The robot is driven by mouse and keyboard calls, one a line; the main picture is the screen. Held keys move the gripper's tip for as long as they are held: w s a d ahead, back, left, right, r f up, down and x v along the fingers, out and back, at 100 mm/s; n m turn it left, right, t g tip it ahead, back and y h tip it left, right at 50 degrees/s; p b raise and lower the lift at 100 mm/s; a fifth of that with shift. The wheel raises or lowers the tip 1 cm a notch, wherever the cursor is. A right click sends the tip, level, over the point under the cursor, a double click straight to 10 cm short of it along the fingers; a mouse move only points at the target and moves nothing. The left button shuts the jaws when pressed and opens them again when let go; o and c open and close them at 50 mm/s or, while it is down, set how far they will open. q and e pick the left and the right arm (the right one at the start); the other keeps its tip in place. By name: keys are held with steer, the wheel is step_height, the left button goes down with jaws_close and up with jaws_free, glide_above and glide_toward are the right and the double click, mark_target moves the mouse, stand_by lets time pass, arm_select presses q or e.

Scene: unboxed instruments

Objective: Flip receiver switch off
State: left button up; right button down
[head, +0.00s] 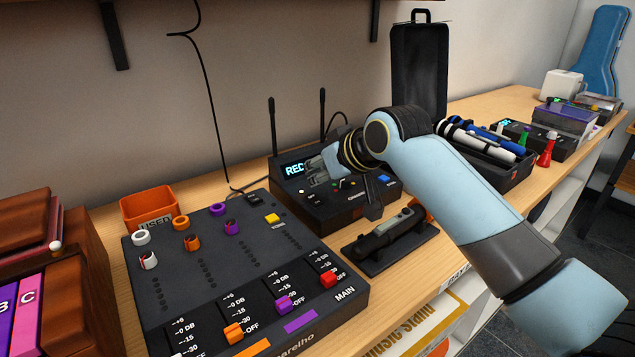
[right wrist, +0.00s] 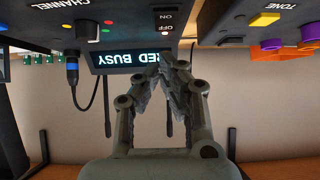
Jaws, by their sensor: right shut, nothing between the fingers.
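The receiver (head: 330,212) is a black box with two antennas and a lit display (head: 293,169), standing behind the mixer on the wooden bench. It also shows upside down in the right wrist view, where the display (right wrist: 125,56) reads RED BUSY. The ON/OFF marking (right wrist: 165,33) with a small lit dot is beside the display; I cannot make out the switch lever or its position. My right gripper (head: 315,170) is shut and empty, at the receiver's front beside the display. In the wrist view its fingertips (right wrist: 170,62) overlap the display's edge; contact is unclear. My left gripper is out of view.
A black mixer (head: 215,290) with coloured knobs and sliders fills the near bench. An orange bin (head: 147,207) is behind it. A holder with a dark handheld device (head: 385,240) lies right of the mixer. An open instrument case (head: 500,170) stands beyond my right arm.

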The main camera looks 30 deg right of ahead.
mark_target(314, 200)
steer(key=shift+w+f, duration=0.1)
steer(key=shift+f, duration=1.1)
steer(key=p, duration=0.2)
steer(key=g+p, duration=0.1)
steer(key=p, duration=0.1)
steer(key=shift+w, duration=0.25)
steer(key=shift+w+a+f, duration=0.1)
steer(key=shift+f, duration=0.4)
steer(key=shift+f, duration=0.1)
